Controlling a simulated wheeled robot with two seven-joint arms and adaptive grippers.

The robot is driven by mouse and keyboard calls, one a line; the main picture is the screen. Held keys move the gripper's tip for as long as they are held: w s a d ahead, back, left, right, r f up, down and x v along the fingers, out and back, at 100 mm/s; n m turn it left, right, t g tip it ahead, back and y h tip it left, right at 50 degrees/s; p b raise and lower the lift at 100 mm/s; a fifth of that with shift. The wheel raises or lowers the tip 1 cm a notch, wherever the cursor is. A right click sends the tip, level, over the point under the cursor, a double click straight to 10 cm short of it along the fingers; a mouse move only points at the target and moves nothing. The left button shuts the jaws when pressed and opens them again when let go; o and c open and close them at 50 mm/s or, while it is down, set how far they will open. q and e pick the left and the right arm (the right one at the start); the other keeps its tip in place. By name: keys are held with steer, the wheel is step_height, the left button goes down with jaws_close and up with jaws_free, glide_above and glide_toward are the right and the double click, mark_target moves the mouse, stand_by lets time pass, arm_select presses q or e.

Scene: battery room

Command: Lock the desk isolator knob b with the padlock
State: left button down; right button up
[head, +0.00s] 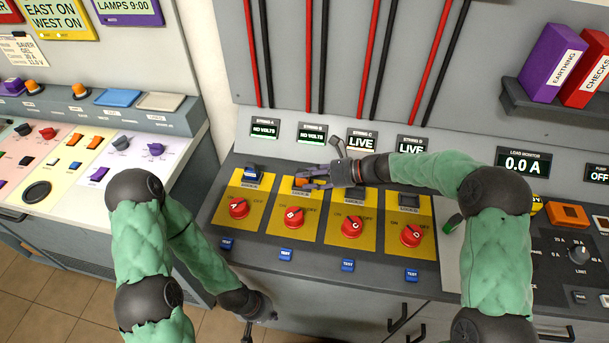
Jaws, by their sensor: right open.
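Knob b (294,216) is a red round isolator knob on the second yellow plate of the grey desk. Just above it, at the plate's lock spot, is a small orange piece (301,183) that looks like the padlock. My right gripper (308,177) reaches in from the right with its fingers open at this orange piece, partly covering it. I cannot tell whether the fingers touch it or how it is seated. My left gripper (259,320) hangs low in front of the desk, away from the knobs; its fingers are too small and dark to read.
Knobs a (238,207), c (352,228) and d (411,235) flank knob b. Displays read NO VOLTS for strings A and B, LIVE for C and D. Blue TEST buttons (286,253) line the front edge.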

steer(key=shift+p+v, duration=2.25)
steer(key=shift+v, duration=2.1)
steer(key=shift+d+r, duration=0.15)
steer(key=shift+d, duration=0.05)
